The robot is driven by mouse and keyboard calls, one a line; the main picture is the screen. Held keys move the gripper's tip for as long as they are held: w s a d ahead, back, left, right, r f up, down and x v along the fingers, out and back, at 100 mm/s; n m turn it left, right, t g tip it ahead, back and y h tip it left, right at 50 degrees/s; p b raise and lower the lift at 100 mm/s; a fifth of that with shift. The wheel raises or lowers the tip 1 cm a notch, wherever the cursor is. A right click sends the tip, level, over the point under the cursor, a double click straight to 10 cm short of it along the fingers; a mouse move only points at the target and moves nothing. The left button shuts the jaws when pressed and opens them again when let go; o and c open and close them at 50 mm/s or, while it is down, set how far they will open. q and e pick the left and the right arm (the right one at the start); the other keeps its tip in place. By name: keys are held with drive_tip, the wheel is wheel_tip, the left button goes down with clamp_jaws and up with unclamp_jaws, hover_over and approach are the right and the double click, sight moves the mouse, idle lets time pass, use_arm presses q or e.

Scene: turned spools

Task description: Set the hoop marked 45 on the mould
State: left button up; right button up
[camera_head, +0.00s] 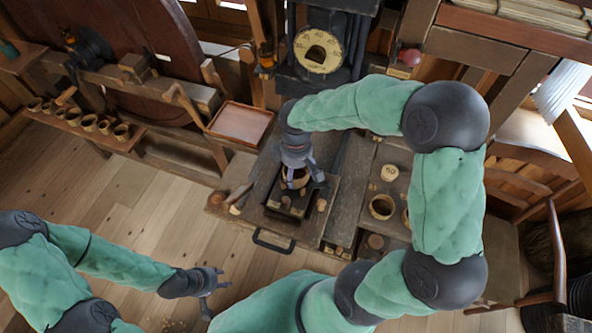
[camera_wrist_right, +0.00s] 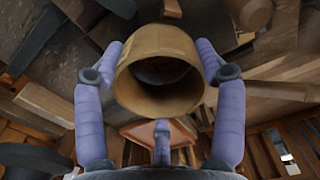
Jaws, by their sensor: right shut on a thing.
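My right gripper (camera_head: 296,172) comes down over the low press bed at the centre of the head view. It is shut on a tan wooden hoop (camera_head: 293,183). In the right wrist view the hoop (camera_wrist_right: 158,42) sits between the purple fingers, its round opening facing the camera. No number is readable on it. Below it is the dark tray-like bed (camera_head: 285,212) with a front handle; the mould is hidden or cannot be told apart, so contact is unclear. My left gripper (camera_head: 217,282) is apart, low at left over the floor, with its fingers spread and empty.
A board at right holds a pale disc (camera_head: 390,172) and a ring (camera_head: 382,206). A reddish tray (camera_head: 241,122) is at back left. Several small cups (camera_head: 89,123) line a left shelf.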

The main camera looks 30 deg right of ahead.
drive_tip(key=shift+f, duration=0.2)
drive_tip(key=o, duration=0.8)
drive_tip(key=shift+r, duration=0.5)
wheel_tip(320, 180, up, 12)
drive_tip(key=shift+f+p, duration=0.2)
drive_tip(key=shift+p, duration=0.65)
drive_tip(key=shift+f, duration=0.1)
